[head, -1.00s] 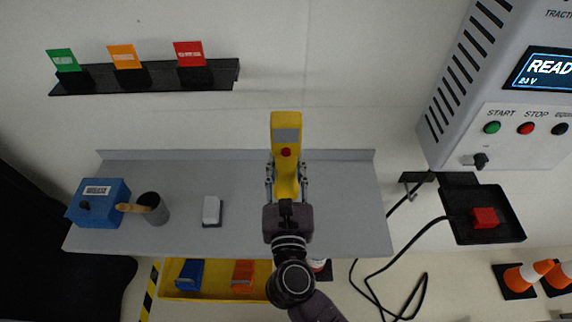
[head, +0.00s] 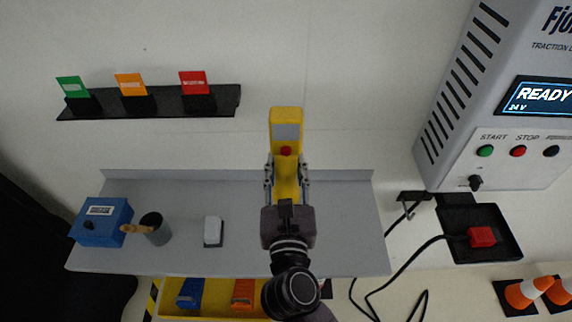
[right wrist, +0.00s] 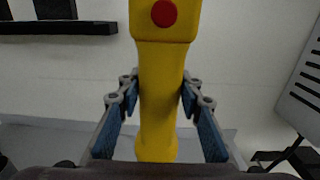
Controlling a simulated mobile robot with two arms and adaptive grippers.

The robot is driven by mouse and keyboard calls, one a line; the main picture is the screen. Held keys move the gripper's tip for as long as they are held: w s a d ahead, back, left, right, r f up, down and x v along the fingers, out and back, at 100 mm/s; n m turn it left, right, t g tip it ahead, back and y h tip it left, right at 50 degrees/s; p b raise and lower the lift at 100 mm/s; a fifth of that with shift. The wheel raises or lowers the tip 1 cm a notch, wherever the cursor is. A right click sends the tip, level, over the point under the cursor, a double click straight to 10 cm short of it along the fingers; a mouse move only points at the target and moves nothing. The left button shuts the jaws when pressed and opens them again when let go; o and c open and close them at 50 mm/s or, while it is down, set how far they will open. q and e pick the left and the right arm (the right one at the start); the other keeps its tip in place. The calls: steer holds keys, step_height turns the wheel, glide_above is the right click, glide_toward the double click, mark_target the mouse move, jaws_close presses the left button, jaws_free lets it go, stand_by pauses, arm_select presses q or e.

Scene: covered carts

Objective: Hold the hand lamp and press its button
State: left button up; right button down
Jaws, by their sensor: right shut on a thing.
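The yellow hand lamp (head: 286,125) stands upright in my right gripper (head: 286,180), in the middle of the head view. It has a pale grey panel near its top and a round red button (head: 286,151) below that. In the right wrist view the red button (right wrist: 164,13) faces the camera. There the right gripper's (right wrist: 160,105) blue-padded fingers are shut on the lamp's handle (right wrist: 160,95), one on each side. The lamp's top is cut off in the wrist view. My left gripper is in neither view.
A grey shelf (head: 340,225) lies behind and under the gripper, with a blue box (head: 102,224), a dark cup (head: 155,232) and a white-topped block (head: 213,230). A wall rack (head: 215,99) holds coloured cards. A charger cabinet (head: 450,110) and black tray (head: 463,250) stand right.

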arm_select(q)
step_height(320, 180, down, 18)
steer(key=b, duration=1.7)
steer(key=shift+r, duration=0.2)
stand_by(1.5)
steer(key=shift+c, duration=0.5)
stand_by(0.7)
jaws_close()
stand_by(2.2)
